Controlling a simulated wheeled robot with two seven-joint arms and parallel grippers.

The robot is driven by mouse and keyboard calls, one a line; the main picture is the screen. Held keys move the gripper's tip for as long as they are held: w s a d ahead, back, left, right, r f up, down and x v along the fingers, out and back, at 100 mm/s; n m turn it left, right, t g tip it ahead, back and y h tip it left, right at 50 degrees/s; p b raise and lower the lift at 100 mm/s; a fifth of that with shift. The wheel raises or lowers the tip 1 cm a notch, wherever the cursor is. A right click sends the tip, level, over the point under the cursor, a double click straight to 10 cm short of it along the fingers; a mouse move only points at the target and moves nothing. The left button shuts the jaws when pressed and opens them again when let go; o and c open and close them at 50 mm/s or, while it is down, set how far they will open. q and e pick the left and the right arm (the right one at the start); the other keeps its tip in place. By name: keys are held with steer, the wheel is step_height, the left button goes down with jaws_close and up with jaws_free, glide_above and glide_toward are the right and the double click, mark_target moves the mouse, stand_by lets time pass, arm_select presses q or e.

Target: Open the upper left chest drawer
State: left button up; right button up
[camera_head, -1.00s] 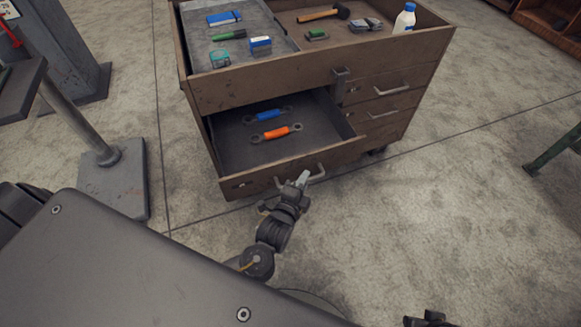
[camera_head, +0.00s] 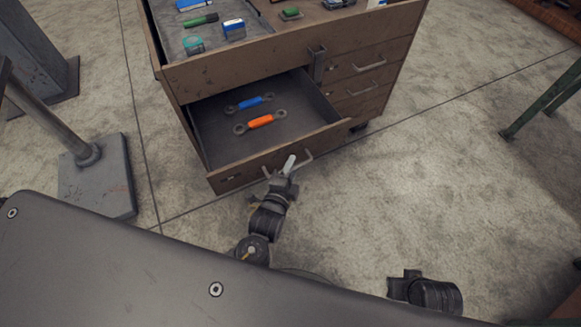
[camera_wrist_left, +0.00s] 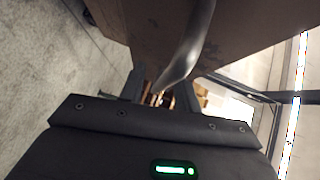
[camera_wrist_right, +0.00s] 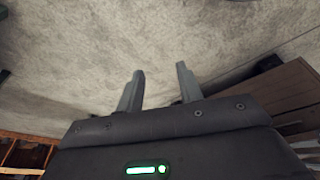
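The tool chest's upper left drawer (camera_head: 223,177) is pulled well out in the head view, its inside showing. Its front handle (camera_head: 307,157) is a pale metal bar. My left gripper (camera_head: 288,167) is at this handle. In the left wrist view, a curved metal bar (camera_wrist_left: 196,45), seemingly the handle, reaches down between the fingertips (camera_wrist_left: 162,88). The fingers stand apart, with a gap visible. My right gripper (camera_head: 407,277) is low in the head view, away from the chest. In the right wrist view its fingers (camera_wrist_right: 159,78) are open and empty.
A blue wrench (camera_head: 250,103) and an orange wrench (camera_head: 260,122) lie in the drawer. Closed drawers (camera_head: 357,84) with handles are at its right. Small tools lie on the chest top. A post base (camera_head: 97,190) stands left. Bare floor lies right of the chest.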

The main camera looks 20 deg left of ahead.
arm_select(q)
steer(key=shift+d, duration=0.1)
